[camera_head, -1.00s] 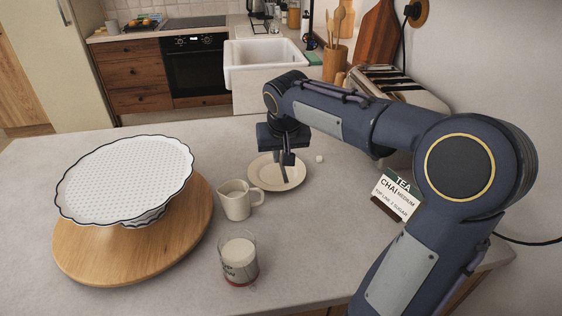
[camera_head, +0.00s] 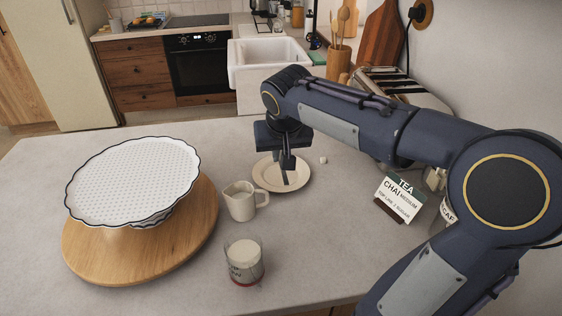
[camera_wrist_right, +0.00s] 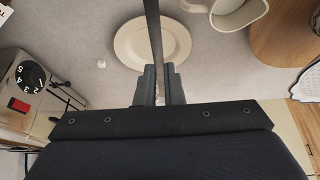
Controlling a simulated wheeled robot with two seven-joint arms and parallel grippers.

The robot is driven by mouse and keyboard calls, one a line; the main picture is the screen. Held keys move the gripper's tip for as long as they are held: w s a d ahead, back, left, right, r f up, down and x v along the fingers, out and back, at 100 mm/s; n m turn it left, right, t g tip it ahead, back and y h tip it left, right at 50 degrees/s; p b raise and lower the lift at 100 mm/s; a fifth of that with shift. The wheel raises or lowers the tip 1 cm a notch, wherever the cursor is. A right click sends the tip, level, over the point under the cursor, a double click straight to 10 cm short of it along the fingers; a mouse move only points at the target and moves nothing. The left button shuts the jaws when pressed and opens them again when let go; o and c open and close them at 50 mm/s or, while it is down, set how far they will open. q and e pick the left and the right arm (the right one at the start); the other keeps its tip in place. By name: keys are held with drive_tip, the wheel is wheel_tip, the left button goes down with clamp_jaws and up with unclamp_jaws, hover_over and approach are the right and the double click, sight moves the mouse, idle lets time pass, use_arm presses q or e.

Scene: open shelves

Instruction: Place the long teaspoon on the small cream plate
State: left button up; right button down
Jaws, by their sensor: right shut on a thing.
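The small cream plate (camera_head: 301,180) lies on the counter in the middle of the head view, and it also shows in the right wrist view (camera_wrist_right: 180,40). My right gripper (camera_head: 288,160) is above the far part of the plate. In the right wrist view the gripper (camera_wrist_right: 158,85) is shut on the long teaspoon (camera_wrist_right: 154,30), a dark thin strip running out over the plate. In the head view the teaspoon (camera_head: 285,178) points down toward the plate. I cannot tell whether its end touches the plate. My left gripper is not in view.
A cream jug (camera_head: 241,202) stands close to the plate's near left. A glass (camera_head: 244,262) is nearer the front. A white cake stand on a wooden board (camera_head: 85,262) fills the left. A tea sign (camera_head: 399,198) and a toaster (camera_head: 410,88) are at right. A small white cube (camera_head: 323,160) lies beside the plate.

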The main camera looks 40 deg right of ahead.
drive_tip(key=w+d+f, duration=0.2)
drive_tip(key=w+d+f+p, duration=0.1)
drive_tip(key=w+d+f, duration=0.1)
drive_tip(key=w+f, duration=0.1)
drive_tip(key=w+d+f, duration=0.2)
drive_tip(key=shift+w+d+f, duration=0.1)
drive_tip(key=shift+w+f, duration=0.15)
drive_tip(key=shift+w, duration=0.05)
drive_tip(key=shift+w+d+f, duration=0.15)
drive_tip(key=shift+f, duration=0.1)
wheel_tip(320, 180, down, 4)
drive_tip(key=shift+w+d+r, duration=0.15)
drive_tip(key=shift+r, duration=0.05)
drive_tip(key=shift+f, duration=0.4)
drive_tip(key=c, duration=1.5)
unclamp_jaws()
drive_tip(key=shift+c, duration=0.2)
